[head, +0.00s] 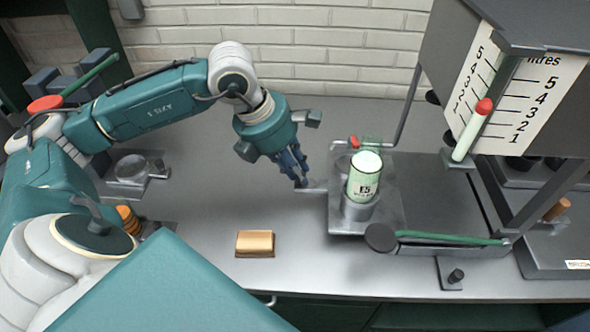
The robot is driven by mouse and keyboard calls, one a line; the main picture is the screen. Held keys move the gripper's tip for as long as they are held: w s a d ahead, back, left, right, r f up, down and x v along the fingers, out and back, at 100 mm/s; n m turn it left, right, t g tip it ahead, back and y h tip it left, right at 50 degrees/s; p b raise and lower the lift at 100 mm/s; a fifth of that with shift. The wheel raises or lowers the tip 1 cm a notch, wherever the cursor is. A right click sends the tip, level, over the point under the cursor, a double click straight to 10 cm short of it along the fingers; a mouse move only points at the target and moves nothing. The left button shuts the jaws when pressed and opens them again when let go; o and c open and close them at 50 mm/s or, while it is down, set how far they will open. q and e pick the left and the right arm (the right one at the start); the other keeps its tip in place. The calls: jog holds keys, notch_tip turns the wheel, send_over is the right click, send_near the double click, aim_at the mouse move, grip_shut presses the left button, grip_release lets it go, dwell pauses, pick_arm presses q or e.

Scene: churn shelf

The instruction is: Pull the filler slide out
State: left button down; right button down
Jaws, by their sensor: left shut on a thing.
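The filler slide (390,217) is a grey metal plate under the filler at the right, with a short tab (315,190) on its left edge. A pale green tin (363,180) marked E5 stands upright in a round grey holder on the slide. My left gripper (301,183) points down at the left end of the slide and is shut on the tab. Its fingers partly hide where they meet the tab. My right gripper does not show.
A green-striped arm (450,238) lies along the front. A tan block (255,243) sits near the front edge. The bench between block and slide is clear.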

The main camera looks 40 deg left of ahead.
pick_arm(q)
jog(key=shift+w+r, duration=0.15)
jog(key=shift+w, duration=0.05)
jog(key=c, duration=1.6)
grip_release()
jog(key=shift+c, duration=0.2)
jog(key=shift+s, duration=0.15)
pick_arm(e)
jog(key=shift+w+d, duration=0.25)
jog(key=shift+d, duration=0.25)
pick_arm(q)
jog(key=s+a+r, duration=0.2)
jog(key=s+a, duration=0.5)
jog(key=s, duration=0.3)
jog(key=shift+s+a+r, duration=0.3)
jog(key=shift+s+a, duration=0.05)
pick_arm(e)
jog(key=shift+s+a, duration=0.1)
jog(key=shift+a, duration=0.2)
